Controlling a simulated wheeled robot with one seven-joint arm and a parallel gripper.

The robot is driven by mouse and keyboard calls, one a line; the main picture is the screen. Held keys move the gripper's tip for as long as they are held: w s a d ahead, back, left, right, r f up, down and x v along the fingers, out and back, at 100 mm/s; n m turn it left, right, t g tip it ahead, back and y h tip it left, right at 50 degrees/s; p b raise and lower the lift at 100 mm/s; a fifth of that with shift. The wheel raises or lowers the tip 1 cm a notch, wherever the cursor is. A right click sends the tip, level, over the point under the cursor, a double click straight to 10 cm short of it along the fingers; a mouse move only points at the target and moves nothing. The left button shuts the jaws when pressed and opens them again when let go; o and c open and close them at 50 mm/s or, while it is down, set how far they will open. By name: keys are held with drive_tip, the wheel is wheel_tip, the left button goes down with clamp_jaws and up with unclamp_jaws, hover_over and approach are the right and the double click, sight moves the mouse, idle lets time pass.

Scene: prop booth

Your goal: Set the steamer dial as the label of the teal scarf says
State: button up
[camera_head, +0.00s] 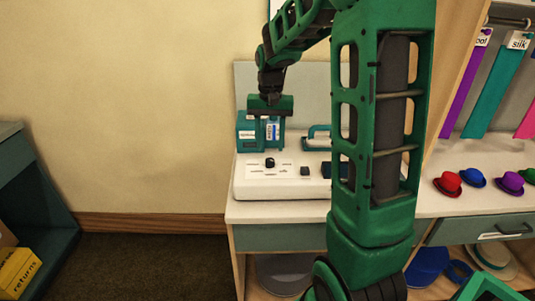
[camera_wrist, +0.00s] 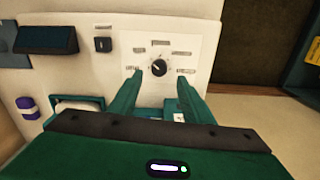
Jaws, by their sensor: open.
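The teal scarf (camera_head: 492,92) hangs at the upper right in the head view, with a white label (camera_head: 518,41) reading "silk". The steamer (camera_head: 250,185) is a white panel on the counter. Its black dial (camera_head: 270,162) shows also in the wrist view (camera_wrist: 158,68), ringed by several small labels too blurred to read. A pale pointer mark on it seems to point up and left in the wrist view. My gripper (camera_wrist: 161,84) is open and empty, its fingers just short of the dial, one towards each side. In the head view the fingertips are hard to make out.
A black switch (camera_head: 305,170) sits beside the dial. Teal boxes (camera_head: 246,130) stand behind the panel. A purple scarf (camera_head: 465,95) hangs left of the teal one. Small hats (camera_head: 447,183) line the counter at right. My arm hides part of the counter.

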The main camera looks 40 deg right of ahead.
sight(270, 159)
wheel_tip(270, 159, up, 5)
drive_tip(key=shift+f, duration=0.1)
idle(0.6)
drive_tip(key=s+a+f, duration=0.1)
drive_tip(key=s+f, duration=0.1)
drive_tip(key=s, duration=1.2)
drive_tip(key=s+a+f+n, duration=0.1)
drive_tip(key=s+a+f, duration=0.1)
drive_tip(key=s, duration=1.2)
drive_tip(key=shift+s+f, duration=0.25)
drive_tip(key=shift+s, duration=0.15)
drive_tip(key=shift+w+f, duration=0.25)
drive_tip(key=shift+w, duration=0.4)
